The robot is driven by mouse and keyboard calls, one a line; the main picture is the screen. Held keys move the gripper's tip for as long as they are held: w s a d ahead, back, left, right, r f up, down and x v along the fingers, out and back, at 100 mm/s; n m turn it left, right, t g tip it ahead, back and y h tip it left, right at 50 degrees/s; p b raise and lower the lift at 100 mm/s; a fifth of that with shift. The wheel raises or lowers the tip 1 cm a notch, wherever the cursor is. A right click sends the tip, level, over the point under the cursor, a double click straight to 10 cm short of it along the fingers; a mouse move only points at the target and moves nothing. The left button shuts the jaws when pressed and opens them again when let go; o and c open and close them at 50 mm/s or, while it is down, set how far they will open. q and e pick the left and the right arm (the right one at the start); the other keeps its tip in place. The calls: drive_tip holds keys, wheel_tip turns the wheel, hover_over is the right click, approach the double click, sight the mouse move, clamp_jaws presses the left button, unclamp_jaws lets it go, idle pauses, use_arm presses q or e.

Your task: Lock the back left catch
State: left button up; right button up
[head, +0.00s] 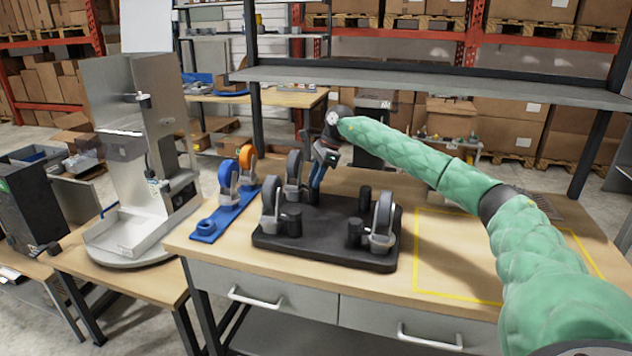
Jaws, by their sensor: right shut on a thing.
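A black board (325,248) lies on the wooden workbench and bears several catches, each a grey wheel-like disc with a black post beside it. The back left catch (293,172) stands upright at the board's far left corner. The front left catch (271,205) and front right catch (383,222) stand nearer me. At the back right, a black post (364,198) shows. The fingertips' exact contact is too small to see. My left gripper is out of view.
A blue strip (222,218) with a blue and an orange wheel lies left of the board. A metal dispenser stand (140,170) is farther left. A yellow-outlined area (455,260) is bare on the right, under my right arm. A grey shelf (420,82) spans behind.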

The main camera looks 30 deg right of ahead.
drive_tip(key=shift+n+g, duration=0.3)
drive_tip(key=shift+n, duration=0.3)
drive_tip(key=shift+w+n+b, duration=0.1)
drive_tip(key=shift+n+b, duration=0.35)
drive_tip(key=shift+n, duration=0.15)
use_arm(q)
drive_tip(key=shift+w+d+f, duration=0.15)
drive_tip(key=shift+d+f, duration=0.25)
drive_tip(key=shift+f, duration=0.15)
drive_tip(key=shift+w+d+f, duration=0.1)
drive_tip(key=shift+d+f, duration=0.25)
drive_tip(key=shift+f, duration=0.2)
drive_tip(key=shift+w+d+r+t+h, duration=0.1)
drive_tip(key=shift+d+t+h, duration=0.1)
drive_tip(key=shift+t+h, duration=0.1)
use_arm(e)
drive_tip(key=o, duration=1)
